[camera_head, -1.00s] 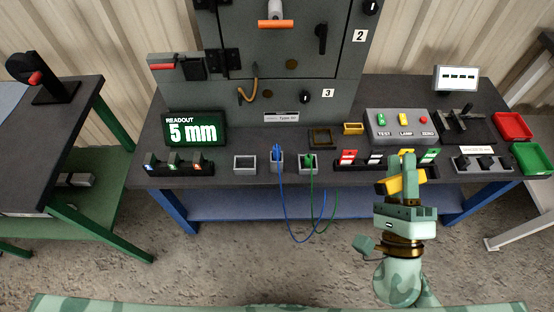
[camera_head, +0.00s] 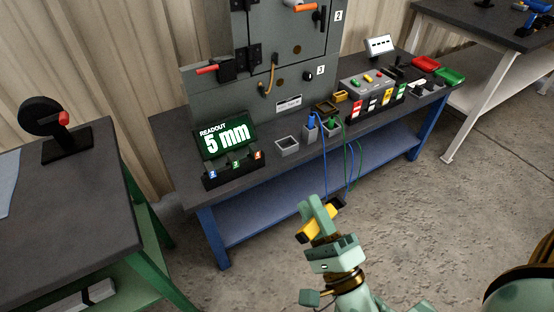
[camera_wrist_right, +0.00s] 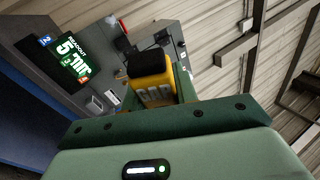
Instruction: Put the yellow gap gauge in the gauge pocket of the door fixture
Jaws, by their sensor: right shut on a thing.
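My right gripper (camera_head: 322,222) is shut on the yellow gap gauge (camera_head: 315,231), a yellow bar with dark ends, in the air in front of the bench. In the right wrist view the gauge (camera_wrist_right: 150,70) shows lettering and a black end cap between the fingers. The grey enclosure with its door (camera_head: 290,48) stands at the back of the bench. My left gripper is out of view.
The dark bench (camera_head: 250,185) carries a readout (camera_head: 225,137) showing 5 mm, a grey open socket (camera_head: 287,146), blue and green plugs with hanging cables (camera_head: 348,165), and a button box (camera_head: 367,83). A green-framed table (camera_head: 60,210) stands left. The floor in front is clear.

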